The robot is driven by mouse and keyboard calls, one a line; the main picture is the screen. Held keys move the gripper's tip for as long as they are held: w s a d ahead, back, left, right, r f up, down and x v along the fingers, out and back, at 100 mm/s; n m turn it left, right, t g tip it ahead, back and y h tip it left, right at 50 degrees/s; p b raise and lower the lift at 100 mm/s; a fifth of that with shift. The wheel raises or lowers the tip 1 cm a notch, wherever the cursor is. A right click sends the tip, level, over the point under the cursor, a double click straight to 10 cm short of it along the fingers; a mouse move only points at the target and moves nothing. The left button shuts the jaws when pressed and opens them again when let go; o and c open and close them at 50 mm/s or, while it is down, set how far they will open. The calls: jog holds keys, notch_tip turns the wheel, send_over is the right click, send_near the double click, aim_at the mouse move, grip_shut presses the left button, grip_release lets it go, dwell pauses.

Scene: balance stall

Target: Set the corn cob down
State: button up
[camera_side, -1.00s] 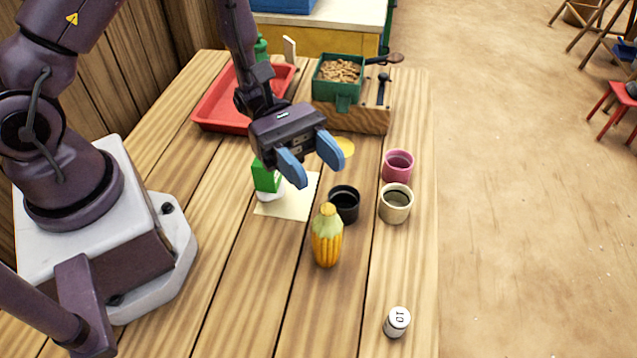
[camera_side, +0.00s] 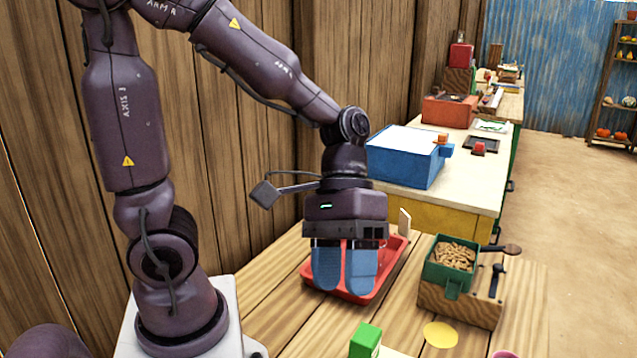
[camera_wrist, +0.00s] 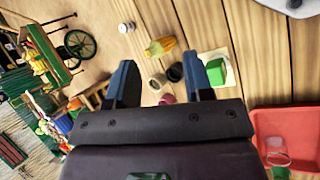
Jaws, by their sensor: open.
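The corn cob (camera_wrist: 158,47), yellow with a pale green end, is on the wooden table in the wrist view; the side view does not show it. I cannot tell from this angle whether it stands or lies. My gripper (camera_side: 345,282) is open and empty in the side view, with blue fingers pointing down in front of the red tray. Its fingers (camera_wrist: 169,75) also show apart in the wrist view, with the cob well beyond them.
The red tray (camera_side: 392,268) is behind my gripper. A green box (camera_side: 366,340), a yellow disc (camera_side: 440,334) and a wooden block (camera_side: 460,307) with a green bin stand to its right. The wrist view shows a dark cup (camera_wrist: 175,72) and a white cylinder (camera_wrist: 126,27) near the cob.

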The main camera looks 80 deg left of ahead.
jog(key=a+r+m+t+y, duration=0.4)
jog(key=a+r+t+y, duration=0.2)
jog(key=a+r+t, duration=0.1)
jog(key=shift+s+a+r+m+t, duration=0.35)
jog(key=shift+s+a+m+t, duration=0.05)
jog(key=shift+a, duration=0.4)
dwell(0.3)
